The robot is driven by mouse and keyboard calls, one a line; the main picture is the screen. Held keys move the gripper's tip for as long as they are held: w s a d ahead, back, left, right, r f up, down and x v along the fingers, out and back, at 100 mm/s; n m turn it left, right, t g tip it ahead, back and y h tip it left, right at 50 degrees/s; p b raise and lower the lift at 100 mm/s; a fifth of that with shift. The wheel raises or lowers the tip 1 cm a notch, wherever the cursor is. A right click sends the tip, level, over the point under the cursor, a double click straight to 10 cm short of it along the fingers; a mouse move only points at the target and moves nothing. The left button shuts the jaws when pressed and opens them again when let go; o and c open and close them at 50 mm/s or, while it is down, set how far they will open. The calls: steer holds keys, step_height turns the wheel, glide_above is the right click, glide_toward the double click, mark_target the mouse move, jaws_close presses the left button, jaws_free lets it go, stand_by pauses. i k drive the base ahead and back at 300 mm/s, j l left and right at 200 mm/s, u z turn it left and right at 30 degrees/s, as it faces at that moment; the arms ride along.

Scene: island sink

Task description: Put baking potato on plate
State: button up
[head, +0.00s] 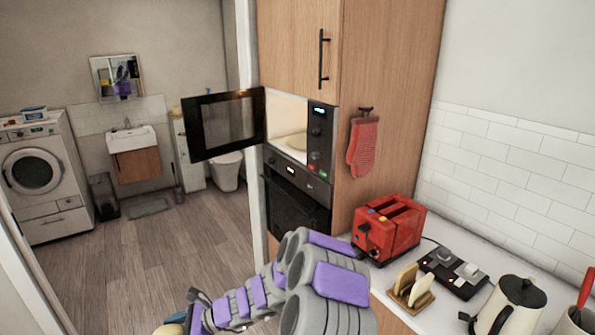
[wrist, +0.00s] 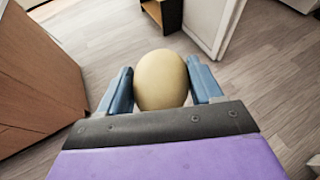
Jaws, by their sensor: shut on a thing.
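The baking potato (wrist: 161,82) is a smooth, yellow-tan oval in the wrist view. My gripper (wrist: 159,70) is shut on it, with one blue finger on each side. The potato is held above the floor. In the head view my gripper is partly cut off at the bottom edge, left of my arm, and a bit of yellow shows there (head: 170,328). No plate can be made out for certain. A pale round shape (head: 297,142) lies inside the open microwave (head: 321,140), and I cannot tell whether it is a plate.
The microwave door (head: 224,122) stands wide open to the left. An oven (head: 296,203) is below. On the right counter (head: 404,277) are a red toaster (head: 388,228), a toast rack (head: 410,287) and a kettle (head: 508,306). The wooden floor (head: 175,255) to the left is clear.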

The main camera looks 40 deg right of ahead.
mark_target(302, 143)
steer(key=i, duration=1.55)
steer(key=i+j+z, duration=0.1)
steer(key=i+z, duration=0.3)
steer(key=i+j+z, duration=0.2)
steer(key=i+z, duration=0.3)
steer(key=z, duration=1.6)
